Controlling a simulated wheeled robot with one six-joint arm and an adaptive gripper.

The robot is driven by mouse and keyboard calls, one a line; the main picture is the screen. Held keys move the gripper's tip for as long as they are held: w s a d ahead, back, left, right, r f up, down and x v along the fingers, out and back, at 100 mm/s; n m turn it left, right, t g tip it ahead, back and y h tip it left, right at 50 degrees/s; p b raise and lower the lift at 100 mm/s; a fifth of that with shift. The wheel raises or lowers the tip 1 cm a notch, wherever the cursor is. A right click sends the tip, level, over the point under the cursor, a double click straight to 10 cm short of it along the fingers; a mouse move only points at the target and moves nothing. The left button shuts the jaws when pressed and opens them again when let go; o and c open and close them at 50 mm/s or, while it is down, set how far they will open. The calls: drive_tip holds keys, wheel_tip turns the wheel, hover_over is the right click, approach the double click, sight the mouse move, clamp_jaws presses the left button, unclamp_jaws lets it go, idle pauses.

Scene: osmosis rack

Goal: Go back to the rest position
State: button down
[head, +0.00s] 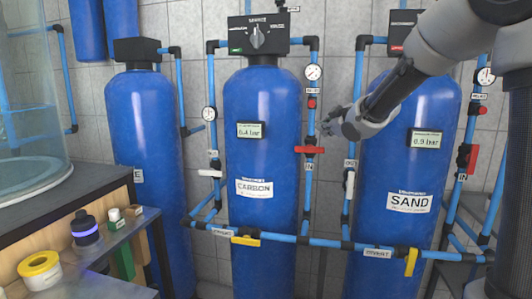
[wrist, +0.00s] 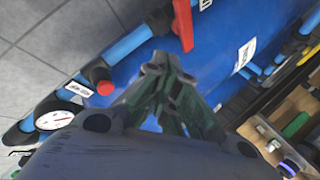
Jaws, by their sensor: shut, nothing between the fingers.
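My gripper (head: 328,122) is at the end of my arm, which reaches in from the upper right of the head view. It is in front of the gap between the blue CARBON tank (head: 262,205) and the blue SAND tank (head: 390,170). In the wrist view my gripper's fingertips (wrist: 155,66) are together with nothing between them. The red valve handle (head: 309,149) on the pipe beside the CARBON tank lies just left of and below the gripper. It also shows in the wrist view (wrist: 184,25), beyond the fingertips.
Blue pipes (head: 320,243) with yellow handles (head: 246,241) run across the tank fronts. A pressure gauge (head: 313,72) and a red knob (wrist: 104,87) sit on the pipe nearby. A side bench with a yellow roll (head: 40,268) and a dark bottle (head: 85,229) stands at lower left.

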drive_tip(key=s+d+f+m+g+h, duration=0.25)
drive_tip(key=s+d+f, duration=0.25)
drive_tip(key=s, duration=0.3)
drive_tip(key=s+d+f+m+g+h, duration=0.2)
drive_tip(key=s+d+f+m+g, duration=0.25)
drive_tip(key=s, duration=0.45)
drive_tip(key=s+m+g, duration=0.2)
drive_tip(key=s+m, duration=0.2)
drive_tip(key=s, duration=2)
drive_tip(key=shift+s+d+f+y, duration=0.15)
drive_tip(key=shift+s+d+y, duration=0.2)
